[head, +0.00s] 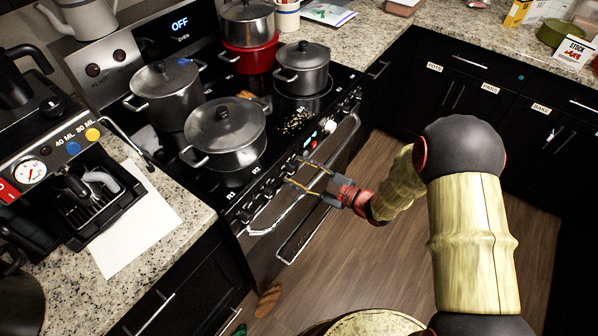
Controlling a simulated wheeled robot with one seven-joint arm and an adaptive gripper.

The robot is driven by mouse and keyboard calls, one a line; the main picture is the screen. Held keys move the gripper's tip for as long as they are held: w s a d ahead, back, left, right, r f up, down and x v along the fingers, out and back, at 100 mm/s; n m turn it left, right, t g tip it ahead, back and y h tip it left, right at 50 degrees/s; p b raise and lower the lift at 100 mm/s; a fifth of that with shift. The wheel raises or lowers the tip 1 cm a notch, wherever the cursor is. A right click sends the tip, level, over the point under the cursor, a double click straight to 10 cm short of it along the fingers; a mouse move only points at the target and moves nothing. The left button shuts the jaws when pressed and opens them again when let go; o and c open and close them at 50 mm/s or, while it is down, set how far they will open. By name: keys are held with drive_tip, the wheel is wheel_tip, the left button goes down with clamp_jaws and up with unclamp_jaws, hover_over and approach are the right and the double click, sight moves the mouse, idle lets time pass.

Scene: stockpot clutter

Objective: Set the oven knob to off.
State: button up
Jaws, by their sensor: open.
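The stove (240,178) has a row of knobs along its front edge. Labels R1 and R2 stand by the near knobs (262,193). I cannot tell which knob is the oven's. A dark display (180,25) on the back panel reads "OFF" above "OVEN". Contact with a knob cannot be told.
Several pots crowd the cooktop, a large lidded one (226,135) nearest the front knobs. A metal oven handle (310,185) runs below the knob row. A coffee machine (75,175) and white paper (130,225) occupy the left counter. Wooden floor (385,265) is open in front.

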drive_tip(key=v, duration=1.1)
drive_tip(key=shift+s+d, duration=0.3)
